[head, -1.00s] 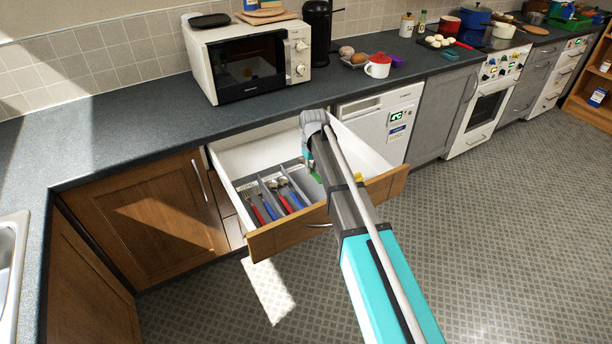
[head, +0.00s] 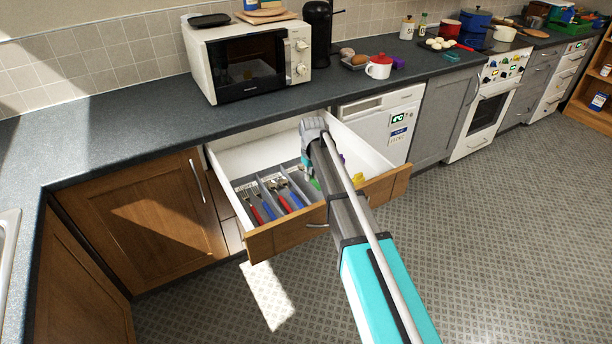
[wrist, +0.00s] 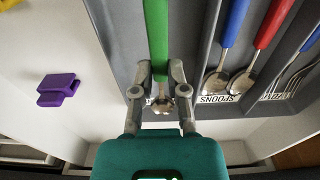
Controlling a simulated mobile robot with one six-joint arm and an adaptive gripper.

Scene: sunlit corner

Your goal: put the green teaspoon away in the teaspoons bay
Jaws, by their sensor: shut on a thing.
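The green teaspoon (wrist: 156,40) is held in my gripper (wrist: 161,90), with the fingers closed on it near the bowl. In the wrist view its green handle points to the top and its metal bowl shows between the fingers. It is over the leftmost bay of the grey cutlery tray (wrist: 120,52) in that view; I cannot tell whether it touches the bay floor. That bay's label is hidden behind the gripper. In the head view a bit of green (head: 315,184) shows beside my arm, over the tray in the open drawer (head: 285,238).
The bay beside it holds a blue spoon (wrist: 234,22) and a red spoon (wrist: 272,25), above a "SPOONS" label. Forks lie in the bay farther right. A purple object (wrist: 58,88) and a yellow object (head: 358,180) are in the drawer outside the tray.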

